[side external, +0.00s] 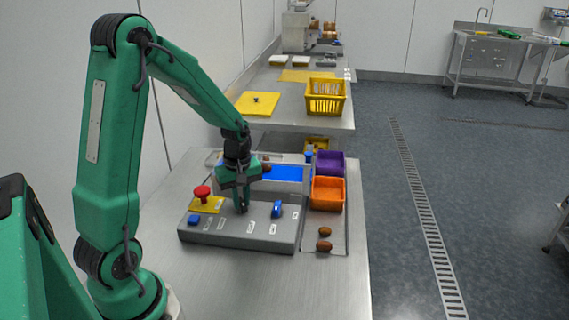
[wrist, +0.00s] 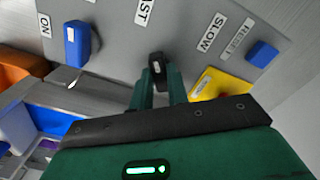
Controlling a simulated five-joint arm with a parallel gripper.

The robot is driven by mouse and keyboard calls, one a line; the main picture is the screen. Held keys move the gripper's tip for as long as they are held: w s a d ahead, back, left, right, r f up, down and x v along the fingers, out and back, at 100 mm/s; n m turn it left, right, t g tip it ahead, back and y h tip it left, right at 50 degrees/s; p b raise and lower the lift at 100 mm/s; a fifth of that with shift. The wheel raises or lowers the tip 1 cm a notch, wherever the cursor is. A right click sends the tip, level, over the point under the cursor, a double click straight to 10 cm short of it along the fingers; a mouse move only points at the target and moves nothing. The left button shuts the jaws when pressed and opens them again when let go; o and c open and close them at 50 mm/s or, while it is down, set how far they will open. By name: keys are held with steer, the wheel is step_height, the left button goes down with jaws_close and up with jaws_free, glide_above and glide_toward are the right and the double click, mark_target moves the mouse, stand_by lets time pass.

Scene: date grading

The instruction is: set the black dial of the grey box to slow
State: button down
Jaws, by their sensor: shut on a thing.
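The grey box (side external: 215,239) lies on the steel table, with controls on its sloped top. The black dial (wrist: 157,64) shows in the wrist view between my two green fingers. My gripper (wrist: 158,84) points down at the box and is shut on the dial; it also shows in the side view (side external: 242,210), where it hides the dial. In the wrist view the SLOW label (wrist: 211,31) is up and right of the dial, and the FAST label (wrist: 143,11), partly cut off, is above it. A pale mark shows on the dial; its exact heading is unclear.
A blue switch (side external: 277,209) stands right of my gripper. A blue button (side external: 194,220) and a red mushroom button (side external: 202,192) on yellow are to the left. Orange (side external: 328,196) and purple (side external: 330,163) bins stand right, with brown dates (side external: 324,246) nearby.

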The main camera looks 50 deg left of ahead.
mark_target(241, 201)
steer(key=shift+m, duration=0.4)
steer(key=m, duration=1.3)
stand_by(0.4)
steer(key=c, duration=1.4)
jaws_free()
steer(key=shift+o, duration=0.2)
steer(key=shift+r, duration=0.1)
step_height(241, 201, up, 7)
steer(key=shift+r, duration=0.35)
